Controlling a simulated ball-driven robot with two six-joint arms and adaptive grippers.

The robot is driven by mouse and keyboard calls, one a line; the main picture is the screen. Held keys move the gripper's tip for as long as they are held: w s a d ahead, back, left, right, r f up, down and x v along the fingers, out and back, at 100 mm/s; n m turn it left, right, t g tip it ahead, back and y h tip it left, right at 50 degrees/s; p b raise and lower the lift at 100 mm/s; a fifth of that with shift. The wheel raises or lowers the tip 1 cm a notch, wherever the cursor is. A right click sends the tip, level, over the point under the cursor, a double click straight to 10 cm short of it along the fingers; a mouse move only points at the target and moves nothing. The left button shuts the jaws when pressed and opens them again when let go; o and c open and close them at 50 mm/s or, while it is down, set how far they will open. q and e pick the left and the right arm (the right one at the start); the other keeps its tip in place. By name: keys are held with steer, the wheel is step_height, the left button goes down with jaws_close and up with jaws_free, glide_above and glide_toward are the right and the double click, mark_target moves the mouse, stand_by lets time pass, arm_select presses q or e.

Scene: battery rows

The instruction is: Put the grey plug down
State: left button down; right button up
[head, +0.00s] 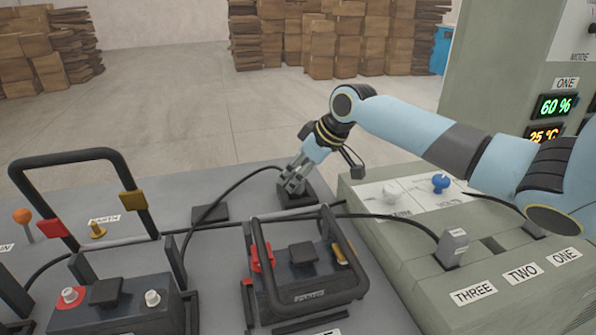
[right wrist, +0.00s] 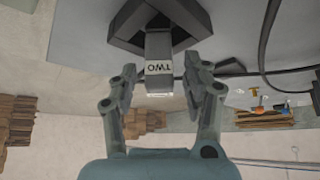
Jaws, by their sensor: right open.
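A grey plug (right wrist: 159,68) with a white label TWO sits in a dark square holder (right wrist: 190,27) in the right wrist view. My right gripper (right wrist: 161,84) is open, with one finger on each side of the plug and a gap visible on both sides. In the head view my right gripper (head: 293,184) is at the dark holder (head: 302,200) at the bench's far edge; the plug is hard to make out there. A second grey plug (head: 453,246) stands upright by the label THREE on the console. My left gripper is out of view.
A battery (head: 310,272) with a raised black handle stands in front of my right gripper. Another battery (head: 115,302) is at left. Black cables cross the bench. A blue knob (head: 440,183) and a white knob (head: 392,191) stand on the console. An empty dark pad (head: 210,212) lies at left.

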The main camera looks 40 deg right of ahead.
steer(key=p+v, duration=0.2)
steer(key=v, duration=1)
steer(key=shift+r, duration=0.2)
